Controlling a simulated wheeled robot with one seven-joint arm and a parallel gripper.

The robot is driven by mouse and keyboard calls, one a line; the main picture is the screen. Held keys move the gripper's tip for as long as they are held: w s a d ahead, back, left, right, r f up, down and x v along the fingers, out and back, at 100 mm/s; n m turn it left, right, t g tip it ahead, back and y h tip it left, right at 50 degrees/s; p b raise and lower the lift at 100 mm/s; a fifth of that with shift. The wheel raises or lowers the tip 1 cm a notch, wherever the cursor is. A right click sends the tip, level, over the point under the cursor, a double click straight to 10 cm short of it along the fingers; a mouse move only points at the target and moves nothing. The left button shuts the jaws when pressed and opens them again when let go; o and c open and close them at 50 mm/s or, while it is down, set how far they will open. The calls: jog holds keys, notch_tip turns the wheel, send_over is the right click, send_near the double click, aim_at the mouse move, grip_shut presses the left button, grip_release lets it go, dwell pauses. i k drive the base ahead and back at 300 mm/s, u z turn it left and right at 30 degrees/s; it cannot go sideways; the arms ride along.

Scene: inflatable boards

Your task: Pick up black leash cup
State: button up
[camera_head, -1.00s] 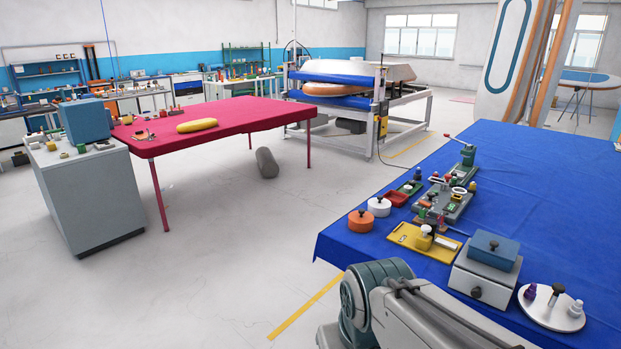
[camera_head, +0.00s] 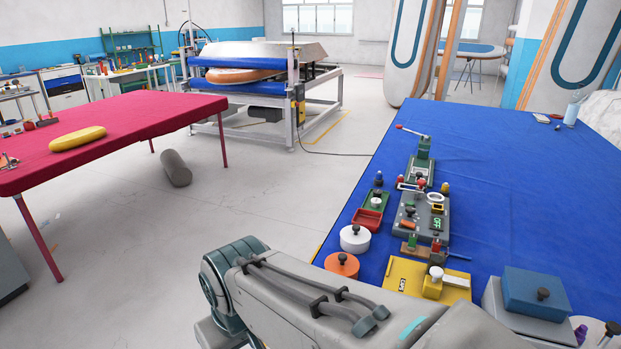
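I cannot make out with certainty which thing is the black leash cup. The small parts stand on the blue-covered table (camera_head: 530,180) at the right. A small dark knobbed piece (camera_head: 378,180) stands at the back of the green tray (camera_head: 370,202), but I cannot tell what it is. My arm crosses the bottom of the view in front of the table's near corner. My gripper is outside the view.
Near me on the blue table are a white round pot (camera_head: 354,243), an orange round pot (camera_head: 340,269), a red tray (camera_head: 367,221), a yellow board (camera_head: 402,275), a grey device (camera_head: 410,225) and a blue box (camera_head: 530,290). A red table (camera_head: 120,108) stands left. Open floor lies between the tables.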

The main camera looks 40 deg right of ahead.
aim_at(378, 193)
jog(key=z, duration=0.1)
jog(key=i, duration=1.8)
jog(key=z, duration=0.8)
jog(key=i, duration=0.95)
jog(key=z, duration=1.8)
jog(key=i, duration=0.75)
jog(key=z, duration=0.6)
